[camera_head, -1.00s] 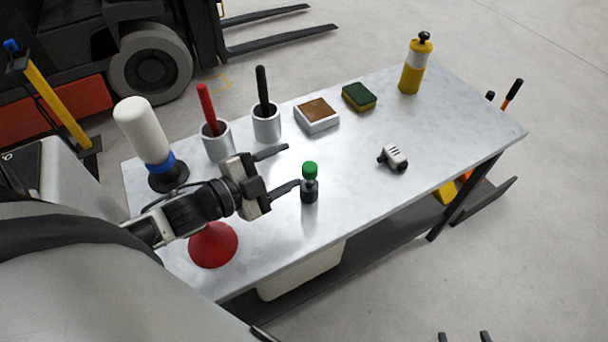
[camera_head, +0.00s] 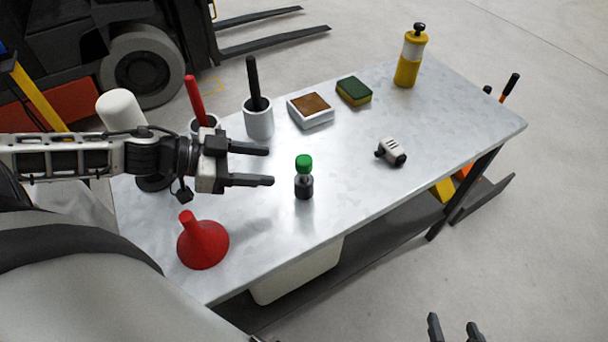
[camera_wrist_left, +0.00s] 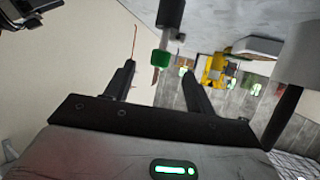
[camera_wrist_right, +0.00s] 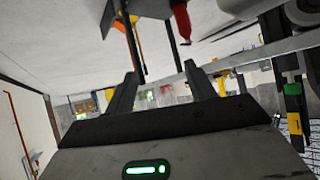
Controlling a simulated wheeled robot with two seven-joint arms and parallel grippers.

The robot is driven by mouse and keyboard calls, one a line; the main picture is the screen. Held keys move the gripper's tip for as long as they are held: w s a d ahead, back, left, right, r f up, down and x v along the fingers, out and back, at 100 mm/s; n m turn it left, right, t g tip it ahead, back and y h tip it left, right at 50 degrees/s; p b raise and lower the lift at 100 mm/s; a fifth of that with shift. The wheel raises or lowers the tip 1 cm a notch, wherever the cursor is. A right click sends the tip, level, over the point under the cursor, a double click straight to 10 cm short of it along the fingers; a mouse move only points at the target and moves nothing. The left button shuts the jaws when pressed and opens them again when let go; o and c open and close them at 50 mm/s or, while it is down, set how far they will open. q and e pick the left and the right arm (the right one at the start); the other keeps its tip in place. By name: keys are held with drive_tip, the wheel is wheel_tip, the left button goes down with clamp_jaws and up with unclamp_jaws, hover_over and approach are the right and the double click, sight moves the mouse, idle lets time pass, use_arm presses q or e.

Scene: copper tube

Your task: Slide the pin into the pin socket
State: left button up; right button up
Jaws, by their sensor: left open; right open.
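A small upright piece with a green cap, metal neck and dark base (camera_head: 304,182), apparently the pin, stands on the table. My left gripper (camera_head: 269,165) is open and empty, left of this piece and pointing towards it. In the left wrist view the green cap (camera_wrist_left: 161,58) appears between the fingertips, apparently beyond them. A small grey-white block with dark ends (camera_head: 391,152), possibly the pin socket, lies further right; I cannot tell its openings. My right gripper (camera_head: 453,325) is open and empty, away from the table at the bottom right.
A red funnel (camera_head: 203,245) stands below my left gripper. Grey cups (camera_head: 258,124) with red and black handles, a white bottle (camera_head: 121,110), a brown-filled tray (camera_head: 327,122), a sponge (camera_head: 355,98) and a yellow bottle (camera_head: 408,72) stand behind. The table (camera_head: 350,190) is clear around the grey-white block.

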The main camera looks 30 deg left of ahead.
sight(308, 165)
use_arm(q)
drive_tip(key=shift+b+x, duration=1.15)
drive_tip(key=shift+x, duration=1.8)
drive_tip(key=shift+w+r+p+x, duration=0.15)
drive_tip(key=shift+p+x, duration=0.25)
drive_tip(key=shift+x, duration=0.7)
drive_tip(key=shift+w+r+p+x, duration=0.15)
drive_tip(key=shift+p+x, duration=0.2)
drive_tip(key=shift+x, duration=0.7)
drive_tip(key=shift+w+d+f, duration=0.2)
drive_tip(key=shift+d+f, duration=0.1)
drive_tip(key=c, duration=1.1)
